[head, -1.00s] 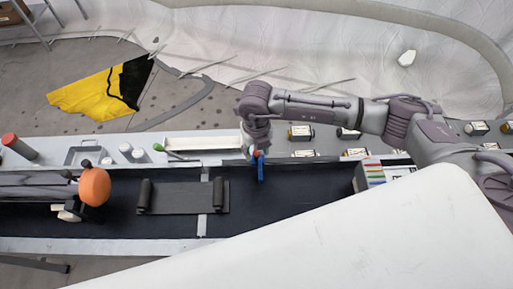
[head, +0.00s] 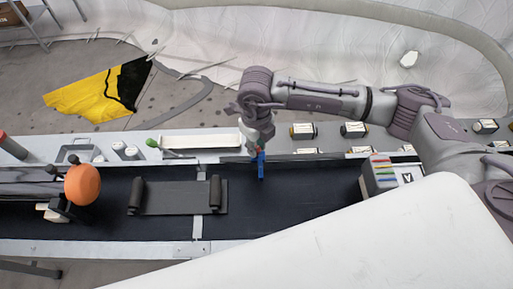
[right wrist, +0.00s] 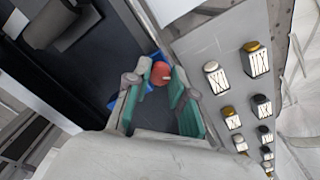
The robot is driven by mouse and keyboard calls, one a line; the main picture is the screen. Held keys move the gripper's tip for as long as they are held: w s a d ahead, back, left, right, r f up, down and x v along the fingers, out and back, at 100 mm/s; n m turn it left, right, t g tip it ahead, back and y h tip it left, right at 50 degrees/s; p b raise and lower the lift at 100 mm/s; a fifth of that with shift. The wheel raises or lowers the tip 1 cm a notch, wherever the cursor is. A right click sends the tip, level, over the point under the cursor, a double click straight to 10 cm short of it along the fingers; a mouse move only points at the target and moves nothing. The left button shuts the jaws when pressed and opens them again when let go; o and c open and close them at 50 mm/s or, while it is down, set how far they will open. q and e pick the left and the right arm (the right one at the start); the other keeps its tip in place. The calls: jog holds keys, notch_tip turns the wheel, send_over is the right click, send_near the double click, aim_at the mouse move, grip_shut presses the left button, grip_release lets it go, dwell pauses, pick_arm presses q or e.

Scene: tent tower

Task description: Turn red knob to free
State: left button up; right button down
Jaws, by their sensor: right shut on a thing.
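The red knob (right wrist: 160,72) shows between the fingertips in the right wrist view. My right gripper (right wrist: 160,84) is shut on it, with one finger on either side. Blue parts (right wrist: 153,57) show close beside the knob. In the head view my right gripper (head: 259,146) reaches down at the far edge of the black belt, and a blue piece (head: 261,167) hangs just below it. The knob is mostly hidden there by the gripper. I cannot read the knob's position marks. My left gripper is not in view.
A panel of labelled knobs (right wrist: 228,113) runs beside the gripper. A grey plate with two rollers (head: 180,198) lies on the black belt (head: 310,190). An orange round part (head: 82,185) stands at left, and a box with coloured stripes (head: 383,170) at right.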

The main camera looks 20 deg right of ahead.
aim_at(257, 147)
jog(key=c, duration=1)
grip_release()
notch_tip(257, 147, up, 12)
jog(key=shift+r, duration=0.1)
jog(key=shift+w, duration=0.1)
